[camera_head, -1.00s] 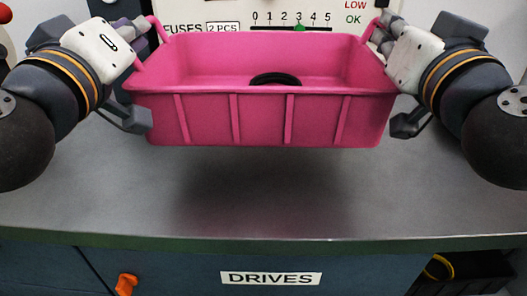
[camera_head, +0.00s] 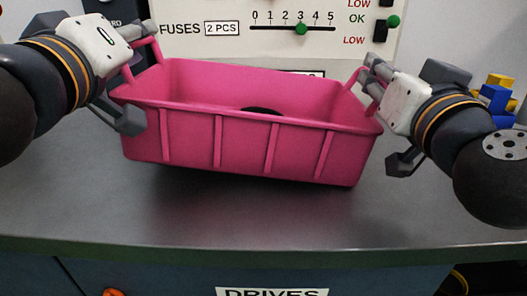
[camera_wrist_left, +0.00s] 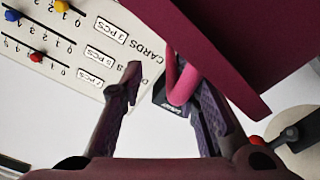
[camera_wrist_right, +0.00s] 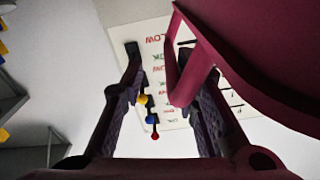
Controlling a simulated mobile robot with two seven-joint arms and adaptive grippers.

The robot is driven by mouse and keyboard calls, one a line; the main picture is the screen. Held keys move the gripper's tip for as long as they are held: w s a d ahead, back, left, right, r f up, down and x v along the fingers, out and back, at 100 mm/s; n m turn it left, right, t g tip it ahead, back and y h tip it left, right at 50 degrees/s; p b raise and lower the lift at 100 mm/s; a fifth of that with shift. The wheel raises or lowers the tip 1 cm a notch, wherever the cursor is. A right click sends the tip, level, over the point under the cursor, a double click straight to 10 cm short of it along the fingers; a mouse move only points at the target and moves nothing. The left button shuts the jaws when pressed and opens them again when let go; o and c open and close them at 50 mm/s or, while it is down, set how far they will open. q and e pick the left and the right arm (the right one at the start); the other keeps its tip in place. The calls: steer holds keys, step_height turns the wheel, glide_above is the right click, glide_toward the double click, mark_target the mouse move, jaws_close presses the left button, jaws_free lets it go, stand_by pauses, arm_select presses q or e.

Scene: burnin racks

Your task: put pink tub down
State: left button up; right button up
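The pink tub (camera_head: 240,145) is at or just above the grey counter (camera_head: 90,215), turned so its right end looks lower and nearer. I cannot tell whether its whole base touches. A black ring-like item (camera_head: 262,111) shows partly inside it. My left gripper (camera_head: 150,42) is at the left handle (camera_wrist_left: 180,85); its fingers stand apart around the handle, with a gap on one side. My right gripper (camera_head: 372,78) is likewise at the right handle (camera_wrist_right: 186,75), fingers apart with a gap. The tub's underside is hidden.
A white panel (camera_head: 225,12) with a slider scale and FUSES label stands behind the tub. Blue and yellow items (camera_head: 495,95) are at the far right. The counter in front of the tub is clear; a drawer labelled DRIVES (camera_head: 272,292) is below its edge.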

arm_select(q)
step_height(320, 180, up, 5)
steer(key=shift+r, duration=0.1)
arm_select(e)
step_height(320, 180, up, 10)
stand_by(0.4)
